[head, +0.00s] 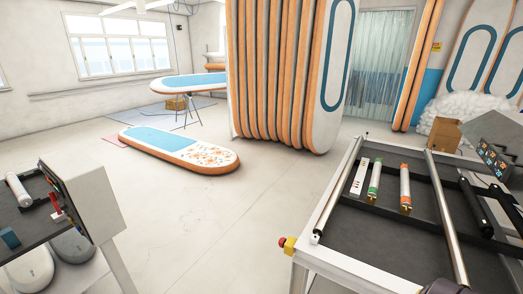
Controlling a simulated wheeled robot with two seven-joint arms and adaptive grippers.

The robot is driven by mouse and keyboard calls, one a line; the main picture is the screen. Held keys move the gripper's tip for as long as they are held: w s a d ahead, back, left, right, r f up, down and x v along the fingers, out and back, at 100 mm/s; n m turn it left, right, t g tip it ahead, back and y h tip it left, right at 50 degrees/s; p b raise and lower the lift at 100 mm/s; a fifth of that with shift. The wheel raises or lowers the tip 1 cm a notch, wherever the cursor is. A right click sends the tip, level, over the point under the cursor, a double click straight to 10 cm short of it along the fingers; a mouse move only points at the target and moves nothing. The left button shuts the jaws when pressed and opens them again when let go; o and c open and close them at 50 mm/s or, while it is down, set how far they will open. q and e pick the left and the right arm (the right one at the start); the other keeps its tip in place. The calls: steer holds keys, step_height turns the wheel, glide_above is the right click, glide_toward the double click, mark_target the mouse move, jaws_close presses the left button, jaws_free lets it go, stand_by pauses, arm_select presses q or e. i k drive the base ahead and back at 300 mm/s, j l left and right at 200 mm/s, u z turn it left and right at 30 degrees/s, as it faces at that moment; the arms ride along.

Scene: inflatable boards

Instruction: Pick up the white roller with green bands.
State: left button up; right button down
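The white roller with green bands (374,181) lies on the dark top of the right-hand table (345,262), near its far left part. It points away from me, between a flat white strip with small dark marks (360,177) on its left and a white roller with orange-red bands (405,188) on its right. Nothing touches or covers it. Neither of my grippers can be made out in the head view. A dark rounded shape at the bottom edge, right of centre, is too cut off to tell.
Metal bars (447,220) cross the right table, with a dark roller (474,207) beyond. A red knob (283,242) sits on its left edge. A control panel (492,160) stands at right. A left bench (30,225) holds another white roller (18,190).

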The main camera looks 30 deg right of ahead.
mark_target(373, 191)
steer(key=z, duration=2.15)
